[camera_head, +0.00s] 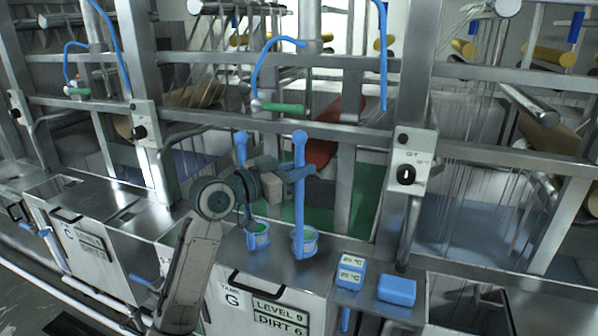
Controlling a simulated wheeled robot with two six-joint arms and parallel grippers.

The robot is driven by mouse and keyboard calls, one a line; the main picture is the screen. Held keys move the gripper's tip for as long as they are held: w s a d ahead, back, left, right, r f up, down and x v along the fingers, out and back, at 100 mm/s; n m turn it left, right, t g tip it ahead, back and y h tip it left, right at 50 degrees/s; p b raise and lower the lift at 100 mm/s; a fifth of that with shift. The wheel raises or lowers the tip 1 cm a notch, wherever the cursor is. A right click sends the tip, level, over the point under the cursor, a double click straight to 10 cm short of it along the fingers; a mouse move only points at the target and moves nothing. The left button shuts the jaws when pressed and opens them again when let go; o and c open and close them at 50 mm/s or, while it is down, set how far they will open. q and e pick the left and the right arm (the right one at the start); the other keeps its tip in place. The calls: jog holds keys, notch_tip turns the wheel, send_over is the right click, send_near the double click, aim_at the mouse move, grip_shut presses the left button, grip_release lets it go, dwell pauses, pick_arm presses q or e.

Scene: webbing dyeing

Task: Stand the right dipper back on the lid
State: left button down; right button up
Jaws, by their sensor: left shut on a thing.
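The right dipper has a tall blue handle (299,205) with a round knob on top and a blue-rimmed cup (304,243) with green inside at its foot. My left gripper (299,174), on an arm from the lower left, is shut on the upper handle. The dipper is upright over the metal lid (280,262) of tank G; I cannot tell whether its cup touches the lid. The left dipper (258,237) stands just left of it, its handle partly hidden behind my gripper and wrist. My right gripper is not in view.
A blue thermometer box (350,275) reading 25 °C and a blue block (397,290) sit to the right. A black handle (250,284) is on the tank's front edge. Steel posts and rails stand behind, with a grey switch box (412,163).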

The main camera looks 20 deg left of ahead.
pick_arm(q)
notch_tip(320, 180, down, 2)
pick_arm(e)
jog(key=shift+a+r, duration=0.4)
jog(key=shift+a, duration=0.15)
pick_arm(q)
jog(key=c, duration=1.8)
grip_release()
jog(key=shift+f, duration=0.15)
jog(key=o, duration=0.5)
jog(key=shift+c, duration=0.2)
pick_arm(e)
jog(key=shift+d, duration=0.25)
pick_arm(q)
jog(key=shift+s+a+r, duration=0.1)
jog(key=shift+r, duration=0.1)
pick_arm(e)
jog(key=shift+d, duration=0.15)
